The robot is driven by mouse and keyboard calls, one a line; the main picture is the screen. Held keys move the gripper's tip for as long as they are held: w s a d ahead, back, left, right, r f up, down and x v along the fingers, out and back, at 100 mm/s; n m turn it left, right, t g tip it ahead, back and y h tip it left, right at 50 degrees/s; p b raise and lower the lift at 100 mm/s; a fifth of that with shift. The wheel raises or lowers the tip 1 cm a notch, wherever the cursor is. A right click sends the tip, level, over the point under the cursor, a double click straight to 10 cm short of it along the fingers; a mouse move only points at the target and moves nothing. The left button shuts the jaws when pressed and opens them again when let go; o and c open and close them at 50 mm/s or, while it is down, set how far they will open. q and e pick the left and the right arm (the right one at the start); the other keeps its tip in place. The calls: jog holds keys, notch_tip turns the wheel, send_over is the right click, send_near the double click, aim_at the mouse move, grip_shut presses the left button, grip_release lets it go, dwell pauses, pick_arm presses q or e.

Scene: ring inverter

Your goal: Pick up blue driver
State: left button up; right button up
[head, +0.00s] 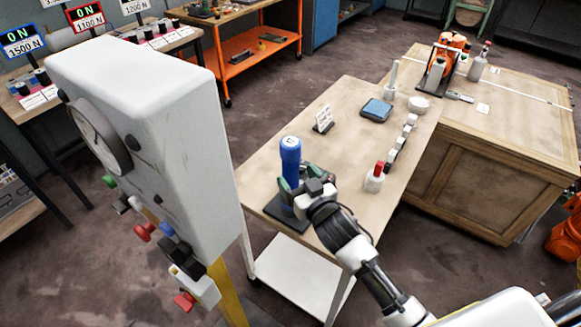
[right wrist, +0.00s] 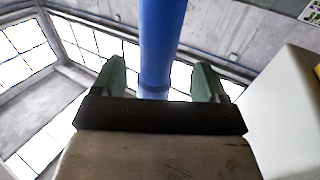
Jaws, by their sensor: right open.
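The blue driver (head: 290,158) stands upright on a dark base (head: 289,213) near the left end of the narrow wooden table. My right gripper (head: 290,186) is at the driver's lower part, with its fingers on either side of it. In the right wrist view the blue shaft of the driver (right wrist: 160,45) rises between the two green fingers of my right gripper (right wrist: 158,80). The fingers are open, with a gap visible on both sides of the shaft. My left gripper is not in view.
A large white machine housing (head: 150,130) with a dial stands close on the left. On the table are a small sign (head: 323,118), a blue scale-like device (head: 376,109), a red-capped bottle (head: 375,178) and several small white items. A wooden crate (head: 480,150) adjoins at right.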

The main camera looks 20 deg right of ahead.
aim_at(295, 173)
jog(key=shift+w+a+f+p, duration=0.1)
jog(key=shift+w+p, duration=0.05)
jog(key=shift+w, duration=0.65)
jog(key=shift+w+a+f+p, duration=0.1)
jog(key=shift+w+f+p, duration=0.1)
jog(key=shift+w, duration=0.55)
jog(key=shift+w+a+f+p, duration=0.1)
jog(key=shift+w+p, duration=0.05)
jog(key=shift+w, duration=0.65)
jog(key=c, duration=1.1)
jog(key=shift+r, duration=0.2)
jog(key=shift+c, duration=0.3)
jog(key=shift+r, duration=0.1)
